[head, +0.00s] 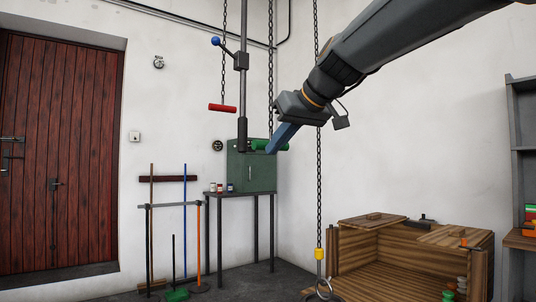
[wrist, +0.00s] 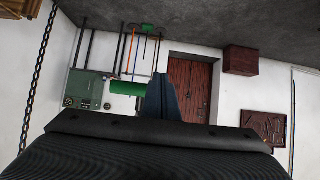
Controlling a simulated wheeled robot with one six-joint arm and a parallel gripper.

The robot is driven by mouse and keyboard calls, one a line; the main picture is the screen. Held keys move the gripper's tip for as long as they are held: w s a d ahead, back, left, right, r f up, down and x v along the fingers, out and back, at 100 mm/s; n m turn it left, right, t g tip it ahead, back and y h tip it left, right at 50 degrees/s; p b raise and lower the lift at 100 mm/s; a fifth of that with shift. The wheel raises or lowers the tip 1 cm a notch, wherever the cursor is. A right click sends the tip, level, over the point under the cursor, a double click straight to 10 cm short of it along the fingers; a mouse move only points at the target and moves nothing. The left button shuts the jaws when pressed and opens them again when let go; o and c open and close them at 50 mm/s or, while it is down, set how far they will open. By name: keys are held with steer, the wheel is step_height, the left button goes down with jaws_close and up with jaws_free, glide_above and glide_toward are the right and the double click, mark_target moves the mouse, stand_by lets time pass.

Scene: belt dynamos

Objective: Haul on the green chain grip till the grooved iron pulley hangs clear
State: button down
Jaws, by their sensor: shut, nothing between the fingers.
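The green chain grip (head: 262,145) is a horizontal bar at the bottom of a hanging chain, in front of the green cabinet. It also shows in the wrist view (wrist: 127,89), just left of my fingers. My gripper (head: 271,149) has blue fingers, shut and empty, at the grip's right part; I cannot tell whether they touch it. The fingers also show in the wrist view (wrist: 161,80). Another chain ends in a yellow hook block (head: 319,254). A grey ring-like piece, seemingly the iron pulley (head: 323,291), is under it at the lower edge, partly cut off.
The green cabinet (head: 238,174) stands on a small table with jars. An open wooden crate (head: 372,258) is at lower right. A tool rack (head: 170,205) stands left.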

steer(key=v, duration=0.7)
stand_by(1.4)
steer(key=s+d+f+m+g+h, duration=0.15)
steer(key=s+f, duration=0.25)
steer(key=f, duration=0.7)
steer(key=s+d+f+m+g+h, duration=0.15)
steer(key=s+f, duration=0.25)
steer(key=f, duration=0.7)
steer(key=s+d+f+m+g+h, duration=0.15)
steer(key=s+f, duration=0.35)
steer(key=f, duration=0.6)
steer(key=s+d+f+g+h, duration=0.2)
steer(key=s+d+f+g, duration=0.3)
steer(key=s+f, duration=1)
steer(key=d+r+m+p, duration=0.3)
steer(key=d+r+p, duration=0.6)
steer(key=p, duration=0.8)
steer(key=shift+w+d+m+t+h, duration=0.25)
steer(key=shift+d+m+t+h, duration=0.1)
steer(key=shift+d+t, duration=0.1)
